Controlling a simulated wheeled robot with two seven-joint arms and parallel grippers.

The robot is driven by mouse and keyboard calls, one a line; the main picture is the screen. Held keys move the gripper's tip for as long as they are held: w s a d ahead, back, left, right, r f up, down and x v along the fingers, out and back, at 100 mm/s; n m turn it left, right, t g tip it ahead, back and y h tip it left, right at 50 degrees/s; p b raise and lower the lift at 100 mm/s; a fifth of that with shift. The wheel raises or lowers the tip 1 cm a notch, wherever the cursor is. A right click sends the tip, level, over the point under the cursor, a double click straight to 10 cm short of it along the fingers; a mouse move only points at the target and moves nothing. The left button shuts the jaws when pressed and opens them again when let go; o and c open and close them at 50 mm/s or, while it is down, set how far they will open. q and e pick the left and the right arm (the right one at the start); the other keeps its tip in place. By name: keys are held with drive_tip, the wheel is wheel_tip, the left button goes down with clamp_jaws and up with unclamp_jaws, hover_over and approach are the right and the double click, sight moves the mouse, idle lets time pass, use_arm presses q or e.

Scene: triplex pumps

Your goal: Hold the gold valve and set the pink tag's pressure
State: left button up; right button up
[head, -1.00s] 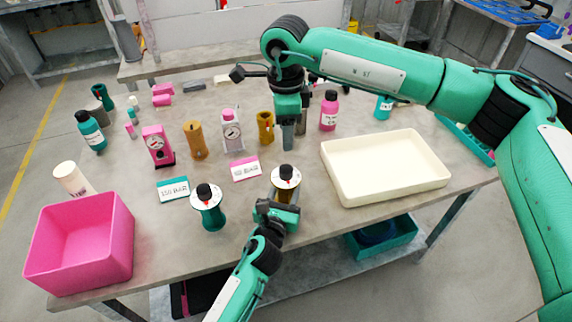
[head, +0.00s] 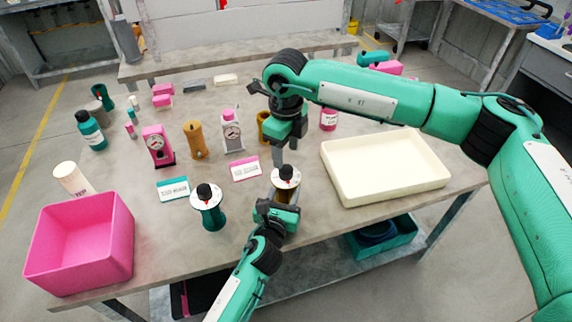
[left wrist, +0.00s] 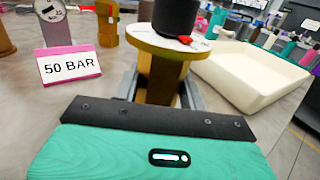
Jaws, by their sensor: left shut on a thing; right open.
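The gold valve (head: 284,184) stands near the table's front edge, with a pale dial disc and a black knob (head: 286,172) on top. In the left wrist view its gold body (left wrist: 160,82) sits between the fingers, and a red pointer (left wrist: 186,40) shows on the disc. My left gripper (head: 278,200) is shut on the valve's body. My right gripper (head: 280,158) is open, pointing down just above and behind the black knob; whether it touches is unclear. The pink-edged tag (head: 245,169) lies behind and left of the valve; it reads 50 BAR in the left wrist view (left wrist: 69,66).
A teal valve (head: 209,214) with a black knob stands to the left, near a teal-edged tag (head: 173,189). A pink bin (head: 80,245) is at the front left, a cream tray (head: 385,190) at the right. Gauges and bottles stand behind.

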sight(286, 168)
wheel_tip(286, 168, down, 6)
drive_tip(key=shift+r, duration=0.15)
drive_tip(key=c, duration=1)
drive_tip(key=shift+n, duration=0.4)
drive_tip(key=n, duration=0.3)
drive_tip(key=shift+n, duration=2.1)
